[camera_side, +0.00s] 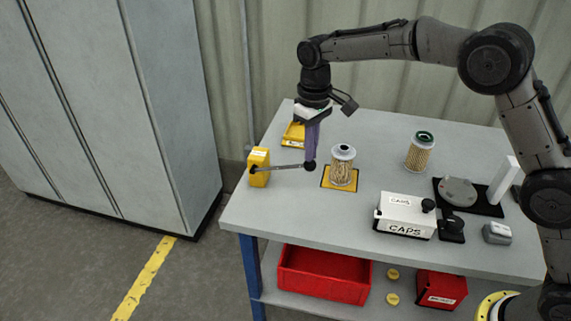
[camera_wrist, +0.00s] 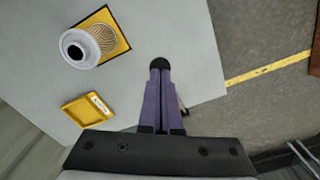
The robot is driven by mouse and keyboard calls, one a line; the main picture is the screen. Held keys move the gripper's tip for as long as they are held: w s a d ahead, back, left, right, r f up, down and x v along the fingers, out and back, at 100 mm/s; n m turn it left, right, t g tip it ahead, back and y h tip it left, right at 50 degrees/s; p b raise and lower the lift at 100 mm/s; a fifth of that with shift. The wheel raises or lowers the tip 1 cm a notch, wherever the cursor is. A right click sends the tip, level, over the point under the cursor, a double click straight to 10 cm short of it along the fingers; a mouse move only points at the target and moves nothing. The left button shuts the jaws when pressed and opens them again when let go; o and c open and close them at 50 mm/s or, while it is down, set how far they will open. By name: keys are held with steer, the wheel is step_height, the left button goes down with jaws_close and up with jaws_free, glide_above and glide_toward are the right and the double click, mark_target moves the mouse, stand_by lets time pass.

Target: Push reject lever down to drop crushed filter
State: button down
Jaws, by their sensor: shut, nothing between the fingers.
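The reject lever (camera_side: 282,168) is a thin grey rod with a black ball knob, reaching right from a yellow box (camera_side: 259,166) at the table's left edge; it looks about level. My gripper (camera_side: 311,161) has purple fingers, shut and empty, pointing down with the tips at the knob. In the wrist view the closed fingertips (camera_wrist: 159,70) meet the black knob (camera_wrist: 160,63); whether they touch cannot be told. A filter (camera_side: 342,167) with a pale pleated body stands on a yellow-bordered square (camera_side: 326,183) right of the knob. It also shows in the wrist view (camera_wrist: 88,45).
A yellow tray (camera_side: 294,135) lies behind my gripper. Another filter (camera_side: 419,152) stands back right. A white CAPS box (camera_side: 405,215) and a black fixture (camera_side: 484,207) are at the right. A red bin (camera_side: 325,274) sits on the lower shelf, with yellow caps (camera_side: 392,299) beside it.

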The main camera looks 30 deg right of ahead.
mark_target(310, 164)
steer(key=shift+f, duration=2.5)
steer(key=shift+s+d+f, duration=0.15)
steer(key=shift+f, duration=0.45)
steer(key=shift+s+d+f, duration=0.1)
steer(key=shift+s+f, duration=0.05)
steer(key=shift+f, duration=0.45)
steer(key=shift+r, duration=5.45)
